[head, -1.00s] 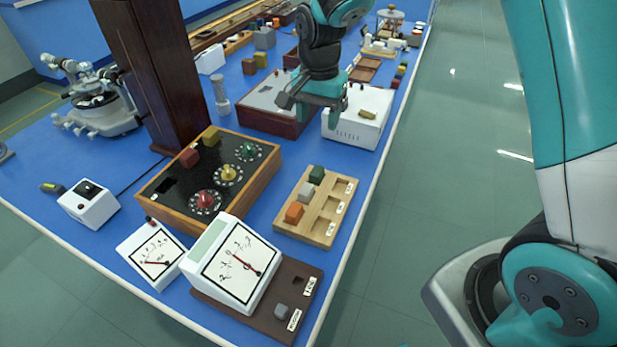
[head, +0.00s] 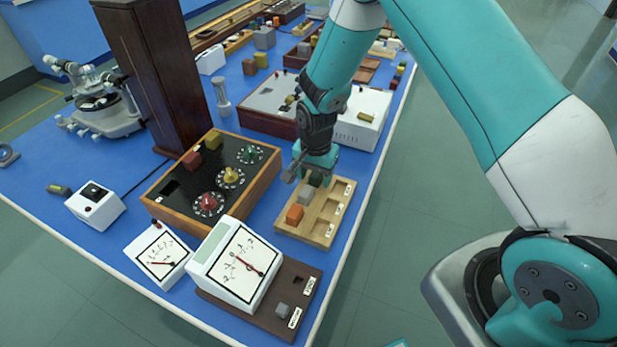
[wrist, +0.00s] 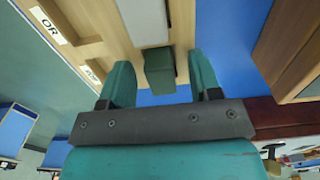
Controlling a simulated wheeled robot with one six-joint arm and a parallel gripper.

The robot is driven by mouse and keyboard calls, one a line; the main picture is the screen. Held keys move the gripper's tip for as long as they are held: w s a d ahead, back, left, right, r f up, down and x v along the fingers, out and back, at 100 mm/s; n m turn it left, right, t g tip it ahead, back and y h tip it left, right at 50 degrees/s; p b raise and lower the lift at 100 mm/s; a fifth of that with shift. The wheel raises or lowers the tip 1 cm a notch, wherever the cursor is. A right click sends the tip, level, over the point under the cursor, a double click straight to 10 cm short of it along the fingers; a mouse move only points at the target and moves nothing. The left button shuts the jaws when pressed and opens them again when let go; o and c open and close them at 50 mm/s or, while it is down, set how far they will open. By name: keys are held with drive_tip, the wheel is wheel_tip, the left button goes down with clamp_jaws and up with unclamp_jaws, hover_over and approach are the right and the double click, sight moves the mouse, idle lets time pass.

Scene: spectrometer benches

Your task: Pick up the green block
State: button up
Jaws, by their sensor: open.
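The green block (wrist: 160,72) sits at the end of the wooden tray (wrist: 98,15) in the wrist view, beside a grey block (wrist: 142,22). My gripper (wrist: 162,85) is open, with one finger on each side of the green block and gaps between. In the head view my gripper (head: 312,178) is low over the far end of the tray (head: 322,236) and hides the green block. The grey block (head: 307,195) and an orange block (head: 294,214) show in the tray's left row.
A wooden control box (head: 259,190) with red, yellow and green knobs stands left of the tray. A white box (head: 362,118) stands behind it. A white meter (head: 235,264) stands in front. Open floor lies right of the bench.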

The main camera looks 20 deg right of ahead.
drive_tip(key=shift+f, duration=0.2)
drive_tip(key=c, duration=1)
drive_tip(key=shift+r, duration=0.15)
